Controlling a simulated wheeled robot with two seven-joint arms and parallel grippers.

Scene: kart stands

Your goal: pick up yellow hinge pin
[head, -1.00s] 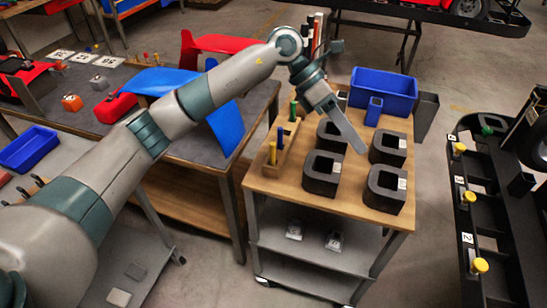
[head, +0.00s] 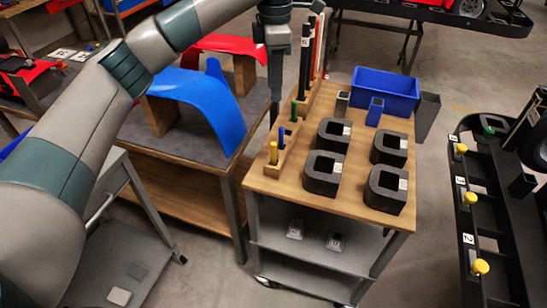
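The yellow hinge pin (head: 273,152) stands upright in the front end of a small wooden rack (head: 285,158) at the left edge of the cart top. A blue pin (head: 282,137) and a green pin (head: 294,110) stand behind it in the same rack. My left gripper (head: 274,118) points down above and behind the yellow pin, near the cart's left edge, apart from the pin as seen here. Its fingers overlap edge-on, so their opening is hidden. I see nothing held in it. My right gripper is not in view.
Several black U-shaped blocks (head: 325,174) stand on the wooden cart top (head: 262,184). A blue bin (head: 385,90) is at its back, with tall rods at the back left. Blue and red curved panels stand on the left table. Yellow knobs (head: 480,266) sit on the black frame at right.

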